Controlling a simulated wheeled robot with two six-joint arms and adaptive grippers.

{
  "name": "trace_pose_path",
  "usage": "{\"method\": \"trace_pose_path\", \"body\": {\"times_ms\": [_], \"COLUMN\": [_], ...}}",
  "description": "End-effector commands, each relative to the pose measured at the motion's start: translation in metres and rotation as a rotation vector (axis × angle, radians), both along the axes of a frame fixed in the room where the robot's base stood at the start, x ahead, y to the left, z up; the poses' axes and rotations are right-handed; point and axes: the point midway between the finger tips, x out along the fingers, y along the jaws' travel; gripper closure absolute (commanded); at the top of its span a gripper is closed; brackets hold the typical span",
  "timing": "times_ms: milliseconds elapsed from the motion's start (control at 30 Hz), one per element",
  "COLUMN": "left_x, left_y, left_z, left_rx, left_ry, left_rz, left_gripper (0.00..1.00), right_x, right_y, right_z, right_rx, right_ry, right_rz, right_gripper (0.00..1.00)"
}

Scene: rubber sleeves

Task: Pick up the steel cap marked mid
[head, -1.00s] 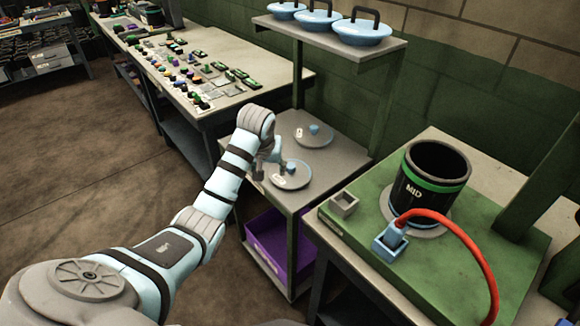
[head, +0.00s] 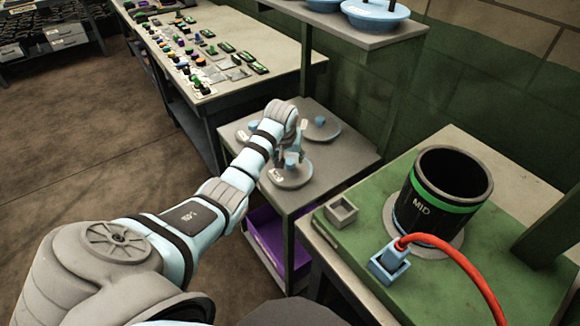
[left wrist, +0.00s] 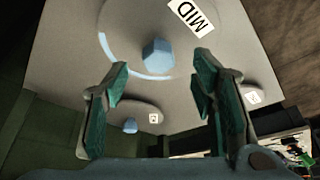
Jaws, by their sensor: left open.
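The steel cap marked MID is a grey disc with a faceted blue knob (left wrist: 158,55) and a white label (left wrist: 190,18), near and large in the left wrist view. It appears to be the front cap (head: 292,180) on the grey stand in the head view. My left gripper (head: 294,153) is at this cap's knob, seen from above. In the left wrist view the open jaws (left wrist: 160,82) point toward the knob, which shows just beyond and between the fingertips. Whether they touch it cannot be told. My right gripper is not in view.
Two other caps stand on the same top, one at the back right (head: 325,133) and one at the left (head: 242,133), partly hidden by my arm. A shelf (head: 372,38) with blue lids overhangs behind. A black MID cylinder (head: 425,215) and red hose (head: 450,250) are at right.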

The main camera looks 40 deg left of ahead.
Motion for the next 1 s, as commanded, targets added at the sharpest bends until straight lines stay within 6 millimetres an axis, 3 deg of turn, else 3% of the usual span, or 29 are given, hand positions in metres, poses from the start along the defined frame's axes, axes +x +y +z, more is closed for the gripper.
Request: {"method": "trace_pose_path", "body": {"times_ms": [167,400,733,1000], "left_x": [0.011,0.013,0.013,0.013], "left_y": [0.004,0.005,0.005,0.005], "left_z": [-0.034,-0.035,-0.035,-0.034], "left_rx": [-0.003,0.0,0.0,0.0], "left_ry": [0.002,0.0,0.0,-0.001], "left_rz": [-0.002,-0.004,-0.004,-0.004], "left_gripper": [0.48,0.48,1.0,1.0], "right_x": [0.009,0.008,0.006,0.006], "right_y": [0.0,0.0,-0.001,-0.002], "right_z": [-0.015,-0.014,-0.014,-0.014], "right_rx": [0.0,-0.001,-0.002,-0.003], "right_ry": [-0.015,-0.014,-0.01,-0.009], "right_rz": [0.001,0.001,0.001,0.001], "right_gripper": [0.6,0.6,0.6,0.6]}}
